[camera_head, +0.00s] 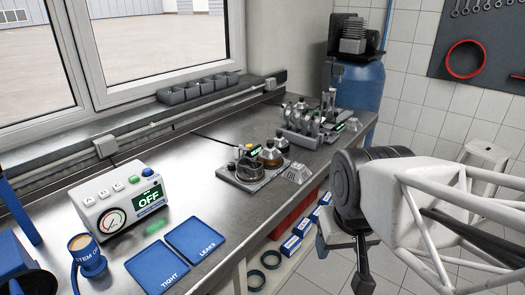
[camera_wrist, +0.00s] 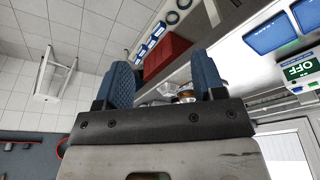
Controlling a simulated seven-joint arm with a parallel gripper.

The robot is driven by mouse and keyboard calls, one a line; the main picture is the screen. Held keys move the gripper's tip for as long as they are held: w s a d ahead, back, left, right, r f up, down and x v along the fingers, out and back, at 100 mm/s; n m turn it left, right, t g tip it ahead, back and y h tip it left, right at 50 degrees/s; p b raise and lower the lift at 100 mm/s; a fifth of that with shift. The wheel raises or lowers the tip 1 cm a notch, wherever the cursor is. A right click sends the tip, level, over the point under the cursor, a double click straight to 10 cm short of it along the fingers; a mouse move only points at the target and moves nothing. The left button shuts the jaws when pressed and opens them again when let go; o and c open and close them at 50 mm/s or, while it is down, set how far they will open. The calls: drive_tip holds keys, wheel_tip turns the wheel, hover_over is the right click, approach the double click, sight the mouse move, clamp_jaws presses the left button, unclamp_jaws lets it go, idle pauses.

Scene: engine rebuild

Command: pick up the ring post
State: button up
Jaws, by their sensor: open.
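I cannot tell for sure which thing is the ring post. Small grey and amber parts show, partly hidden, between the fingers in the wrist view.
Grey engine parts (camera_head: 308,124) stand behind the tray. A tester reading OFF (camera_head: 125,202), a blue cup (camera_head: 88,262) and blue mats marked TIGHT (camera_head: 160,268) and LEAKS (camera_head: 197,241) are at the left. A red box (camera_wrist: 167,55) sits under the bench. A stool (camera_head: 486,155) stands right.

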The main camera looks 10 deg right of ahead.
drive_tip(key=w+a+m+t+y, duration=0.1)
drive_tip(key=w+a+m+y, duration=0.25)
drive_tip(key=w, duration=0.65)
drive_tip(key=w+a+m+t+y, duration=0.15)
drive_tip(key=w+m, duration=0.35)
drive_tip(key=w, duration=0.5)
drive_tip(key=w+a+m+y, duration=0.3)
drive_tip(key=w+m, duration=0.2)
drive_tip(key=w, duration=0.6)
drive_tip(key=m+t, duration=0.7)
drive_tip(key=m, duration=0.8)
approach(268, 141)
drive_tip(key=w+f, duration=0.2)
drive_tip(key=w, duration=0.1)
drive_tip(key=shift+w+a, duration=0.1)
drive_tip(key=shift+a, duration=0.3)
drive_tip(key=shift+x, duration=1.3)
drive_tip(key=shift+a, duration=0.1)
drive_tip(key=shift+r+x, duration=0.2)
drive_tip(key=shift+x, duration=2.35)
drive_tip(key=shift+a, duration=0.15)
